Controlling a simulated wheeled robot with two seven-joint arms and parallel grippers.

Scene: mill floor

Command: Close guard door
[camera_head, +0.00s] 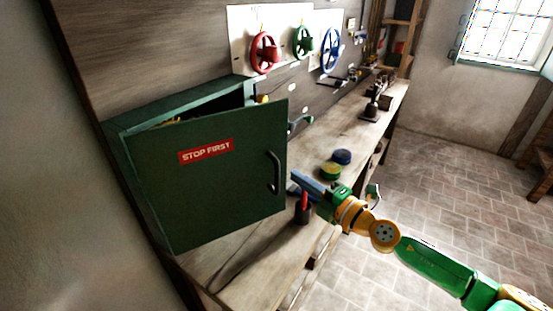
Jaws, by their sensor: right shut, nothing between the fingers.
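The guard door (219,205) is a dark green panel with a red "STOP FIRST" label and a dark handle (274,172) near its right edge. It stands partly open in front of a green cabinet (190,102) at the left end of the bench. A dark gap shows along the top between door and cabinet. My right gripper (296,181) is shut and empty, just right of the door's free edge and handle. I cannot tell whether it touches the door. My left gripper is not in view.
A dark cup with a red item (303,209) stands below my right gripper. Blue (342,156) and yellow-green (331,171) round pieces lie behind it on the wooden bench (255,272). Red (263,52), green (303,42) and blue (331,49) handwheels are on the wall. Open floor lies right.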

